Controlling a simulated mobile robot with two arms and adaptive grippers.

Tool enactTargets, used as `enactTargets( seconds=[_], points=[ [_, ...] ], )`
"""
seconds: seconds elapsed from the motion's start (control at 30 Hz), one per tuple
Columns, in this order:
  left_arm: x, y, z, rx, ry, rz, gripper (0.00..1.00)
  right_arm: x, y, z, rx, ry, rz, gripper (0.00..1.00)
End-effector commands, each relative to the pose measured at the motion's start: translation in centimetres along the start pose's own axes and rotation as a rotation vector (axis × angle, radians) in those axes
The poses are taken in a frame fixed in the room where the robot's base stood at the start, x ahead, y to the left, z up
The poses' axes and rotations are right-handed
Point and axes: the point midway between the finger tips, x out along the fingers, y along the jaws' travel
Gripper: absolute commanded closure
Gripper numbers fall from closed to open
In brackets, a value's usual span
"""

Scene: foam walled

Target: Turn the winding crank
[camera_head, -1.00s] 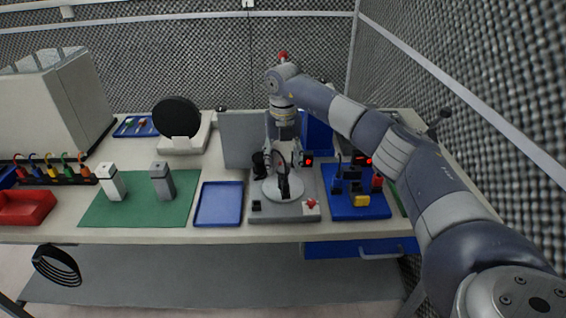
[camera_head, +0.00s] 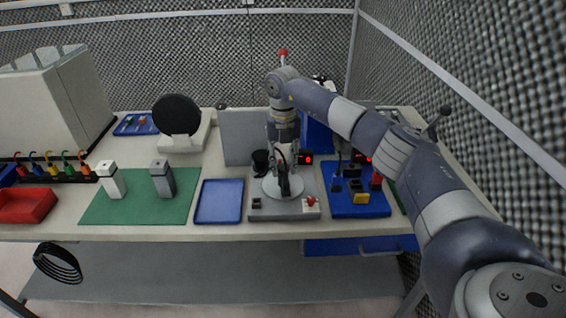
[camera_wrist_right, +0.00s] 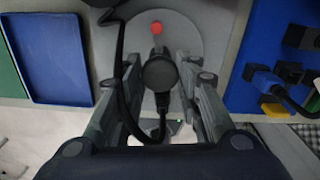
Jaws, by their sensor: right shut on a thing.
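The winding unit is a grey base (camera_head: 262,213) with a pale round disc (camera_head: 271,189) on the bench. A black crank handle (camera_head: 285,187) rises from the disc. In the right wrist view, the crank's round black knob (camera_wrist_right: 160,73) sits between the two fingers of my right gripper (camera_wrist_right: 159,70), which is shut on it. The disc (camera_wrist_right: 190,30) shows beyond, with a red spot (camera_wrist_right: 156,28) on it. In the head view my right gripper (camera_head: 284,168) points down over the disc, and its fingertips are partly hidden. My left gripper is not in view.
A blue tray (camera_head: 219,203) and a green mat (camera_head: 138,210) with two blocks lie to the left. A blue board (camera_head: 345,209) with plugs and cables stands close on the right. A grey panel (camera_head: 240,140) stands behind the unit.

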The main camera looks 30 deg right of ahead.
Motion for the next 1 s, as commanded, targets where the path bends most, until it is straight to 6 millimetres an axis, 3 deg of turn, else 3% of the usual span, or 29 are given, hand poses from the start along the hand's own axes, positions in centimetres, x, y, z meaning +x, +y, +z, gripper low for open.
enactTargets(
  seconds=[1.0],
  points=[
    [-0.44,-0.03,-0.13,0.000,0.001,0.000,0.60,-0.09,-0.02,0.06,-0.440,-0.001,0.001,0.92]
  ],
)
